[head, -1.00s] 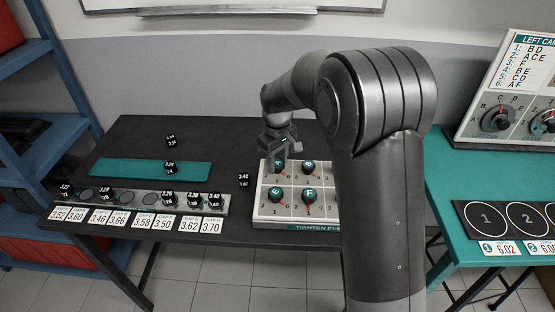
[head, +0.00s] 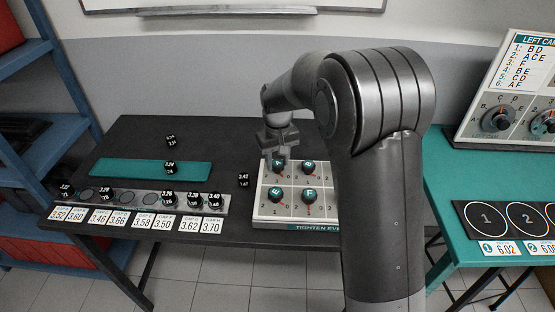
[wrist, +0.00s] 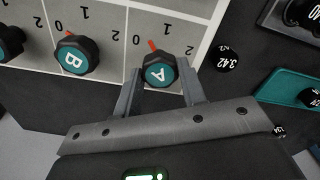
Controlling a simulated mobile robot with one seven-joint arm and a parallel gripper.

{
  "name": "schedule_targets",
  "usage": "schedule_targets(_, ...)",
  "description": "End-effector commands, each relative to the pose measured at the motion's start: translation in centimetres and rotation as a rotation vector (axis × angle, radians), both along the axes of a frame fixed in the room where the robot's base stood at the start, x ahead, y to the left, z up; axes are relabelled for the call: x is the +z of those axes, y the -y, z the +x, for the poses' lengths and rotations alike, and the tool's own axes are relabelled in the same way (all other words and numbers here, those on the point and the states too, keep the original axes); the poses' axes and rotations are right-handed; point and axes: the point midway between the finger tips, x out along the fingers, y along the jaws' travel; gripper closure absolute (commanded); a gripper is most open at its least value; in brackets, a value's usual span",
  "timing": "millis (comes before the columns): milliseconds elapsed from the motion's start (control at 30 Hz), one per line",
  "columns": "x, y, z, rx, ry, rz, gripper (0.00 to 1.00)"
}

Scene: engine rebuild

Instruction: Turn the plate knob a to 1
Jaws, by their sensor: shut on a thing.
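Plate knob A (wrist: 160,72) is a black knob with a teal cap and a red pointer. It sits on the light grey knob plate (wrist: 115,33). In the wrist view its pointer aims up and slightly left, between the 0 and the 1 printed on the plate. My gripper (wrist: 162,88) is shut on knob A, one finger on each side. In the head view my gripper (head: 277,158) is over the plate's back left corner, with knob A (head: 278,167) partly hidden by the fingers.
Knob B (wrist: 75,58) is beside knob A, with knobs E (head: 276,194) and F (head: 310,195) in front. A loose black piece marked 3.42 (wrist: 224,60) lies close to the plate. A teal mat (head: 120,169) lies further left. My arm hides the plate's right side.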

Motion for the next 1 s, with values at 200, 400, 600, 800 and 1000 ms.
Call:
schedule_targets(200,-0.04,0.02,-0.07,-0.206,-0.003,-0.001,0.85)
schedule_targets(400,-0.05,0.04,-0.08,-0.381,-0.002,-0.002,0.85)
schedule_targets(600,-0.06,0.01,-0.1,-0.52,-0.004,-0.001,0.85)
schedule_targets(800,-0.07,0.04,-0.1,-0.613,-0.004,-0.001,0.85)
schedule_targets(1000,-0.08,0.04,-0.12,-0.66,-0.004,-0.001,0.85)
